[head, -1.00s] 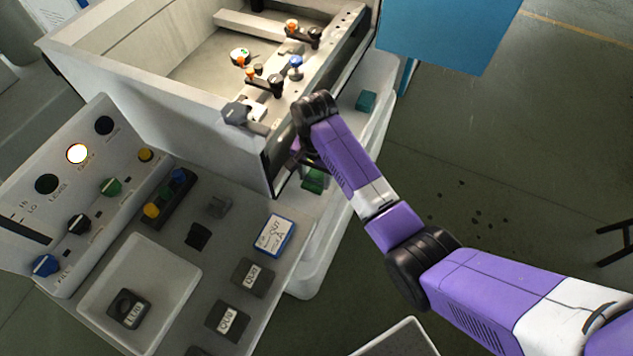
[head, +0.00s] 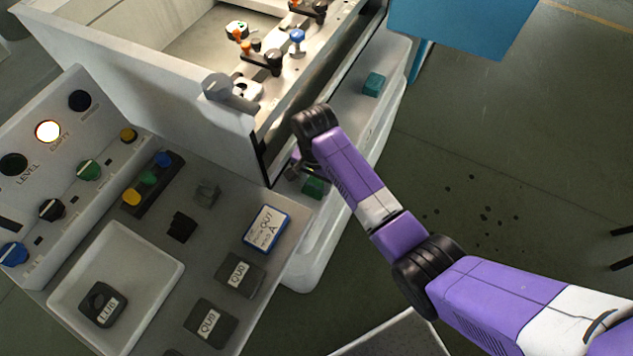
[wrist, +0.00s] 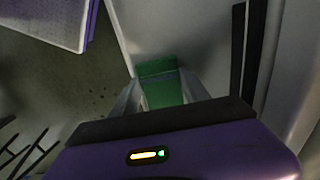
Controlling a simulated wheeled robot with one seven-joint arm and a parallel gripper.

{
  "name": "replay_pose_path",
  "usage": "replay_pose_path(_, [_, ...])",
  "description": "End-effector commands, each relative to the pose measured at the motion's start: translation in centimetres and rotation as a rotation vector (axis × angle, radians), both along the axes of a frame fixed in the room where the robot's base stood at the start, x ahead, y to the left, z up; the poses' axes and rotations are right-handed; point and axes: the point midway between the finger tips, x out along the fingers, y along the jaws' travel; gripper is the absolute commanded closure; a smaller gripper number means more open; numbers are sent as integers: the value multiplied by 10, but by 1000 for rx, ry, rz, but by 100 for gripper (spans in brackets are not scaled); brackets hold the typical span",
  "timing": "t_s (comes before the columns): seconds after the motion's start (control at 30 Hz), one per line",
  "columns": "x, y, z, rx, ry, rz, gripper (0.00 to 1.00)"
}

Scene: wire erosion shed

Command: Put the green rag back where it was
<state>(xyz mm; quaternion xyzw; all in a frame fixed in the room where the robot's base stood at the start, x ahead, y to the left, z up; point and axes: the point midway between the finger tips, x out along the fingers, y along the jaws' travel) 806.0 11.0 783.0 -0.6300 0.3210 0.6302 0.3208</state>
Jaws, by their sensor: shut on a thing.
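The green rag (head: 314,187) shows beside my gripper (head: 298,168) in the head view, low against the white ledge at the machine's side. My gripper is partly hidden behind my arm there. In the wrist view the green rag (wrist: 158,70) lies between the two fingers of my gripper (wrist: 162,90), which are shut on it. Whether the rag touches the ledge I cannot tell.
A teal block (head: 374,83) sits on the white ledge (head: 350,115) farther back. The machine tank (head: 165,95) rises left of my gripper. A control desk (head: 215,225) holds labelled blocks and a white tray (head: 150,262). Floor at right is mostly clear.

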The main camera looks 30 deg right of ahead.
Motion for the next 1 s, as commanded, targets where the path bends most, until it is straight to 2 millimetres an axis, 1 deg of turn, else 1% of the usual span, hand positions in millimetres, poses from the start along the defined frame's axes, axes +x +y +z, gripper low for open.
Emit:
replay_pose_path(0.1, [0,0,1,0,0,0,84])
replay_pose_path(0.23, [0,0,-2,-1,1,0,84])
replay_pose_path(0.27, [0,0,-2,-1,1,0,44])
replay_pose_path(0.3, [0,0,-2,0,0,0,37])
replay_pose_path(0.37, [0,0,-2,0,0,0,25])
replay_pose_path(0.67, [0,0,-1,0,0,0,25])
replay_pose_path(0.77, [1,0,3,0,-1,0,25])
replay_pose_path(0.87, [2,0,14,0,-4,0,25])
replay_pose_path(1.0, [2,0,40,-1,-6,0,25])
